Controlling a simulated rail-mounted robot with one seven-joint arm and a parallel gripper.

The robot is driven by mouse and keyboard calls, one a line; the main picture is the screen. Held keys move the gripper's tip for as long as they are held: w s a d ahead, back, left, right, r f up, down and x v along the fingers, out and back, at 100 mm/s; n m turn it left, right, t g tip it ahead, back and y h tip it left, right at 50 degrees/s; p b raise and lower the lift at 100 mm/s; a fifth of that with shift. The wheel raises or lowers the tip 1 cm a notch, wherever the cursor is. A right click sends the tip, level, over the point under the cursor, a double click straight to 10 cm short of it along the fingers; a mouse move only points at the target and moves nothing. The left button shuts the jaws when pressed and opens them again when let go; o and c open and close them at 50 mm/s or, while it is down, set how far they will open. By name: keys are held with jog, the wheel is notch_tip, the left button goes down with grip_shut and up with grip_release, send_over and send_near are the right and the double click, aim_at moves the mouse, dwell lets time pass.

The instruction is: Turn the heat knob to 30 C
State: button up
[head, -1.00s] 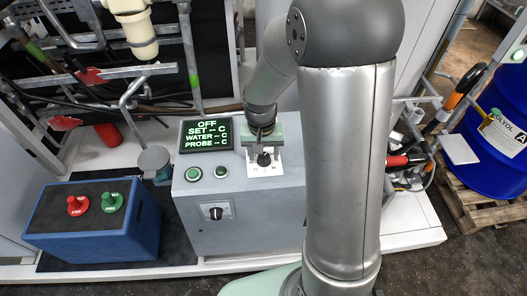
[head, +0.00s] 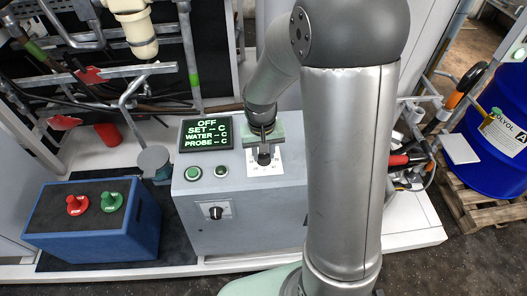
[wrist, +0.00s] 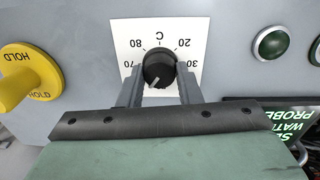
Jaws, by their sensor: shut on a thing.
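The heat knob (wrist: 158,70) is black and round, on a white dial plate (wrist: 121,32) that reads upside down in the wrist view. Its white mark points down and slightly left, toward a part of the scale hidden by my gripper. The 30 is at the right of the dial, 20 at upper right, 70 and 80 at left. My gripper (wrist: 160,84) is shut on the knob, one finger on each side. In the head view my gripper (head: 264,150) is over the dial plate (head: 266,170) and partly hides the knob. The display (head: 207,134) reads OFF, with dashes for SET, WATER and PROBE.
Two green buttons (head: 207,172) are left of the dial. A second black knob (head: 216,212) is on the cabinet front. A yellow HOLD knob (wrist: 18,78) is beside the dial in the wrist view. A blue box (head: 92,240) with red and green knobs stands left.

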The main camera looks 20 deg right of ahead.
jog(key=n, duration=0.3)
jog(key=shift+n, duration=0.3)
jog(key=n, duration=0.3)
jog(key=shift+r+n, duration=0.1)
jog(key=shift+n, duration=0.2)
jog(key=n+p, duration=0.2)
jog(key=n, duration=0.4)
jog(key=shift+s+r, duration=0.1)
jog(key=n+p, duration=0.3)
jog(key=n, duration=0.2)
jog(key=shift+n, duration=0.4)
jog(key=n+p, duration=0.3)
jog(key=shift+y, duration=0.3)
jog(key=shift+n+p, duration=0.7)
jog(key=shift+n, duration=0.6)
jog(key=o, duration=1)
